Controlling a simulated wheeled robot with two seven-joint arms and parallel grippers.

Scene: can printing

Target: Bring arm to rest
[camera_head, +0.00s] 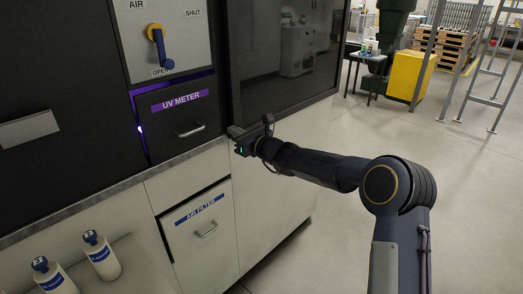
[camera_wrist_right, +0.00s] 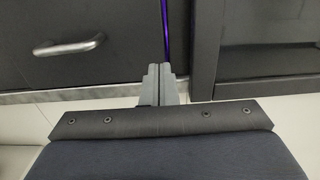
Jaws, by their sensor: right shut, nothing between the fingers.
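My right arm reaches in from the lower right of the head view. Its gripper (camera_head: 241,141) is in front of the cabinet, just right of the UV METER drawer (camera_head: 184,118). In the right wrist view the two grey fingers of the right gripper (camera_wrist_right: 158,70) are together, with nothing between them. They point at the dark cabinet front near a thin purple-lit gap. The drawer's metal handle (camera_wrist_right: 70,45) is to their left, apart from the fingers. My left gripper is not in either view.
A blue and yellow valve handle (camera_head: 160,46) is on the panel above the drawer. The AIR FILTER drawer (camera_head: 197,222) is below. Two white bottles (camera_head: 101,256) stand at lower left. A dark glass door (camera_head: 285,50) is behind the gripper. Open floor (camera_head: 480,200) lies to the right.

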